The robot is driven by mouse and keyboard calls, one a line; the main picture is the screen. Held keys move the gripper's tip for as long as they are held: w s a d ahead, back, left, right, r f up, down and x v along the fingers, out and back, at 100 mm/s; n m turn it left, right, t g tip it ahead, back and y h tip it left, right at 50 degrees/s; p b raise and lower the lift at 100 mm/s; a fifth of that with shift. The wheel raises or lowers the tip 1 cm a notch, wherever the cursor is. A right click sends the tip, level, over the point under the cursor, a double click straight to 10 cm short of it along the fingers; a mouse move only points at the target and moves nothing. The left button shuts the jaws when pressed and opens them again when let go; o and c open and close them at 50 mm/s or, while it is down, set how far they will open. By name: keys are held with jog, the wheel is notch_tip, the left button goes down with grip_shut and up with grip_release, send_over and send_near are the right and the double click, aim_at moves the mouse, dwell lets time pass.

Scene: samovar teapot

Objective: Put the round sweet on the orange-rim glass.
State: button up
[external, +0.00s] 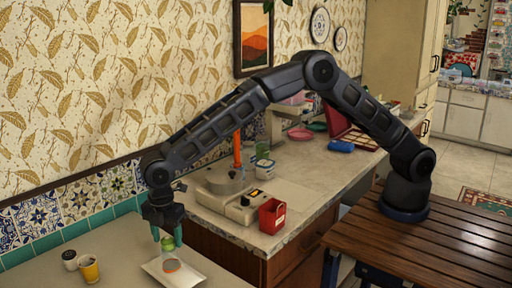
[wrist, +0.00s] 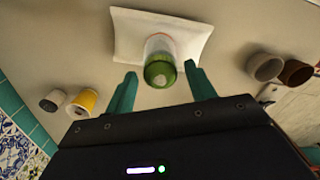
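A rounded green piece (external: 168,243), which looks like the round sweet, is at the upper end of a clear glass (external: 171,256); I cannot tell whether it rests on it. An orange-pink round edge (external: 172,266) shows low on the glass, over a white tray (external: 187,275). In the wrist view the green piece (wrist: 160,73) lies nearest me, with the glass (wrist: 160,46) behind it and the tray (wrist: 193,28) beyond. My gripper (external: 167,237) is open above the tray; its teal fingers (wrist: 161,80) stand either side of the green piece, with gaps showing.
A yellow cup (external: 89,268) and a white cup with a dark top (external: 70,260) stand left of the tray. Two more cups, one pale (wrist: 263,66) and one brown (wrist: 295,72), show right in the wrist view. A red container (external: 272,216) stands on the counter behind.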

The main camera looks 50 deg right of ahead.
aim_at(167, 237)
notch_tip(167, 237, up, 12)
jog(key=shift+r, duration=0.15)
dwell(0.7)
